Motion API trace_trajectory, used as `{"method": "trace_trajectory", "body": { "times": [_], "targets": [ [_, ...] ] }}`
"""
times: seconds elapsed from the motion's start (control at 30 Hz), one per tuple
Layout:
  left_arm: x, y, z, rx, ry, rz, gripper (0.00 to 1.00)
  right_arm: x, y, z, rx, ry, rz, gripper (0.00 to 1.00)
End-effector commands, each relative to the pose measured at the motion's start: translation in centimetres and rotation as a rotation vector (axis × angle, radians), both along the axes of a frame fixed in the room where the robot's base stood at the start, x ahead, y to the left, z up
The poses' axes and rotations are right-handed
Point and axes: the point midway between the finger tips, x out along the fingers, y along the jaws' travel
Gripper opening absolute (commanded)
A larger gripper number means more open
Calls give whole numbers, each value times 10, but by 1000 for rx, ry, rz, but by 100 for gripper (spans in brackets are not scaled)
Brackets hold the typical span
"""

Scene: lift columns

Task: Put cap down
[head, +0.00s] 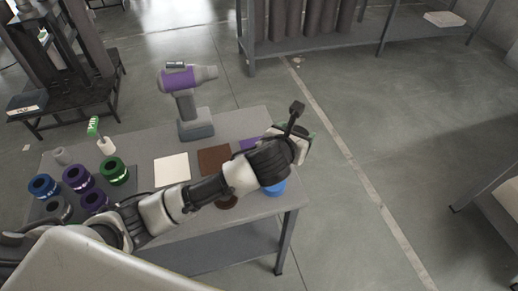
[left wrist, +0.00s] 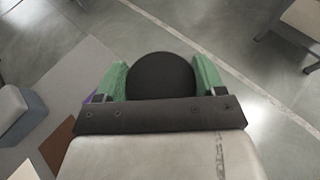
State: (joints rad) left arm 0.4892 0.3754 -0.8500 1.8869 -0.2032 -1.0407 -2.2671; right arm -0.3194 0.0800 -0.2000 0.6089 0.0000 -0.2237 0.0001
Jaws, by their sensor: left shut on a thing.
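My left gripper (head: 306,138) is over the right end of the grey table (head: 140,150), mostly hidden behind its own wrist in the head view. In the left wrist view its two green fingers (left wrist: 161,82) are shut on a round black cap (left wrist: 161,72) from both sides. Below the cap the wrist view shows grey floor and, to the left, the tabletop; the cap looks held clear of both. My right gripper is not in view.
Several coloured ring-shaped parts, such as a green one (head: 115,170), stand at the table's left. White (head: 172,169) and brown (head: 214,159) squares lie mid-table; a purple one is partly hidden. A purple-grey drill-like tool (head: 187,100) stands behind. A blue round thing (head: 276,189) shows below my wrist.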

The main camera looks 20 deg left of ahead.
Motion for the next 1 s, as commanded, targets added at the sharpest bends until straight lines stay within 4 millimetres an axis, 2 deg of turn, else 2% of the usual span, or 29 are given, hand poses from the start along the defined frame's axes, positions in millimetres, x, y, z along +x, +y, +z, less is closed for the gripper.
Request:
{"method": "trace_trajectory", "body": {
  "times": [0.1,0.2,0.4,0.53,0.7,0.9,1.0],
  "targets": [
    [7,15,-10,4,3,2,41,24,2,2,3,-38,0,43],
    [14,36,-24,2,6,3,41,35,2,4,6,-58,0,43],
    [30,79,-50,1,4,3,41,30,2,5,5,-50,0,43],
    [37,98,-62,0,3,1,41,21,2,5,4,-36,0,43],
    [40,107,-71,0,1,-1,41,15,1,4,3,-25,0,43],
    [39,106,-100,-3,4,-1,41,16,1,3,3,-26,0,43],
    [39,106,-108,-3,3,-1,41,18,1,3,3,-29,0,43]
  ]
}}
